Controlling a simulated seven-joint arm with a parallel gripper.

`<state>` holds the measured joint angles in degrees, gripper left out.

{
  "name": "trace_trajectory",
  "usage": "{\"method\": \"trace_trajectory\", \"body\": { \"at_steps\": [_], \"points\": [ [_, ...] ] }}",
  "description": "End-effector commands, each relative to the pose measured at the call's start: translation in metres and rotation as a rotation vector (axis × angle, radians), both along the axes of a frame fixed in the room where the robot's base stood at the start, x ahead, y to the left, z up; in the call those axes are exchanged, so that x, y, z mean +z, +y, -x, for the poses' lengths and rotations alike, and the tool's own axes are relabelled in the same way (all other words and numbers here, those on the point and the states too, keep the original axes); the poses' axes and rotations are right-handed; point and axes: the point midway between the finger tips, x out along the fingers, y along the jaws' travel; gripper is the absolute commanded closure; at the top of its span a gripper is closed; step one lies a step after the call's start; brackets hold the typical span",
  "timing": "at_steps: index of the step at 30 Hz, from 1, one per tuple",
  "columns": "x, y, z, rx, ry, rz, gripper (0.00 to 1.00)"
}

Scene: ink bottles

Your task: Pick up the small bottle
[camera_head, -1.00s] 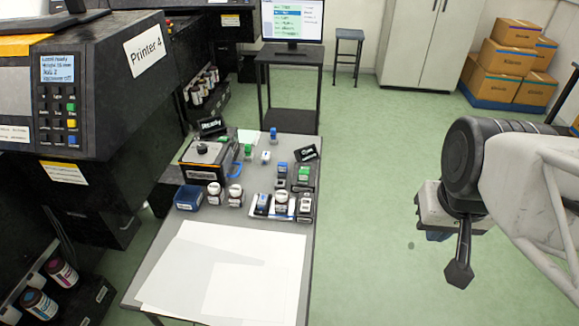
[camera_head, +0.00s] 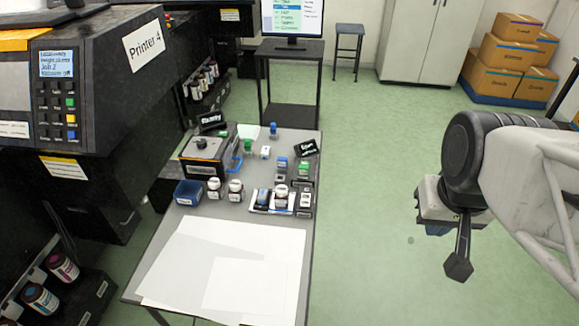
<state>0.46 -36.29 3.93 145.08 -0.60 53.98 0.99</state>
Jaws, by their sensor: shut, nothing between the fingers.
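Several small bottle-like items stand on the grey table. I cannot tell which is the small bottle meant. My gripper (camera_head: 458,268) hangs at the right, over the floor, well apart from the table. It points down, shut and empty.
White sheets (camera_head: 225,262) cover the table's front. A blue box (camera_head: 187,194) and a dark device (camera_head: 208,154) stand at its left. Small signs stand behind. Printer 4 (camera_head: 95,75) rises at the left, with ink bottles (camera_head: 40,298) below. Floor between table and arm is clear.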

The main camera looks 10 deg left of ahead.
Motion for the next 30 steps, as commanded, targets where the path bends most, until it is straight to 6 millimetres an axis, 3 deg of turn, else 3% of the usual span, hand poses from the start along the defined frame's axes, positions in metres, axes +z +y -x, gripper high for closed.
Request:
{"method": "trace_trajectory", "body": {
  "at_steps": [2, 17, 30],
  "points": [
    [0.0, 0.0, 0.0, 0.0, 0.0, 0.0, 0.97],
    [0.0, 0.0, 0.0, 0.0, 0.0, 0.0, 0.21],
    [-0.0001, 0.0021, -0.0066, 0.022, 0.004, 0.003, 0.21]
  ]
}}
